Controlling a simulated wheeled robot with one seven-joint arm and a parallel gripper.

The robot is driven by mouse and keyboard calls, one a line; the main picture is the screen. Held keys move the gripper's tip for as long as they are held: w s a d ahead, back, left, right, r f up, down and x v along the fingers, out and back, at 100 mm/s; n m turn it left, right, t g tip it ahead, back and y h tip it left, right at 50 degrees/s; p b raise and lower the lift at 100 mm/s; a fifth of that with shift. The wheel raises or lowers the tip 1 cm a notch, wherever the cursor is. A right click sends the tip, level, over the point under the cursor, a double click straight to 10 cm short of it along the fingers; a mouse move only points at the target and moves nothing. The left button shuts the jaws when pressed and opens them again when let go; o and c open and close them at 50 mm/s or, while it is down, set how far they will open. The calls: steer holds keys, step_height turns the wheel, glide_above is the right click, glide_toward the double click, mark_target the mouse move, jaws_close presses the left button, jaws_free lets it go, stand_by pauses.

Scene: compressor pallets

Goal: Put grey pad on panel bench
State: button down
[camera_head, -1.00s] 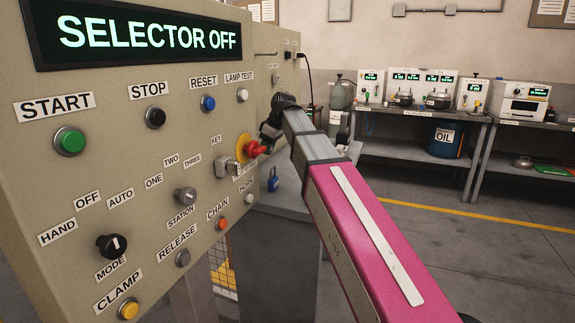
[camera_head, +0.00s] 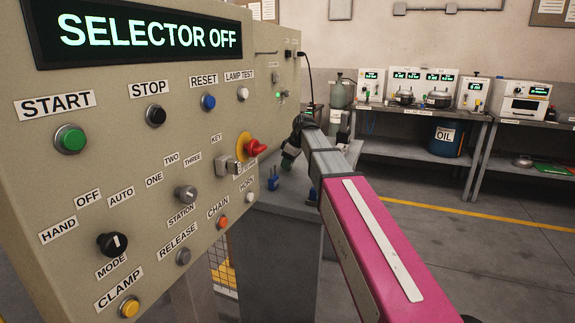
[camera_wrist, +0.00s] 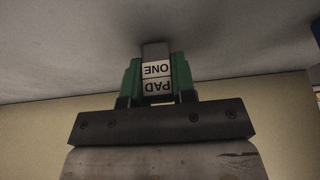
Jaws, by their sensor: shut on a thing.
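The grey pad (camera_wrist: 155,50) is a small block with a white label reading "PAD ONE", upside down in the wrist view. My gripper (camera_wrist: 157,75) is shut on it, with a green finger on each side. In the head view my gripper (camera_head: 290,160) hangs above the panel bench (camera_head: 288,203), just right of the control panel; the pad is too small to make out there. The bench is a grey top beside the panel. A broad grey surface fills the top of the wrist view; I cannot tell whether the pad touches it.
The control panel (camera_head: 130,180) with buttons and a red emergency stop (camera_head: 256,147) fills the left, close to my arm. A blue padlock (camera_head: 273,180) stands on the bench. Another blue item (camera_head: 312,196) is partly hidden behind my arm. Work tables (camera_head: 415,115) stand far back.

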steer(key=shift+f, duration=0.25)
steer(key=c, duration=0.9)
jaws_free()
steer(key=shift+c, duration=0.2)
steer(key=v, duration=1.2)
steer(key=shift+s, duration=0.1)
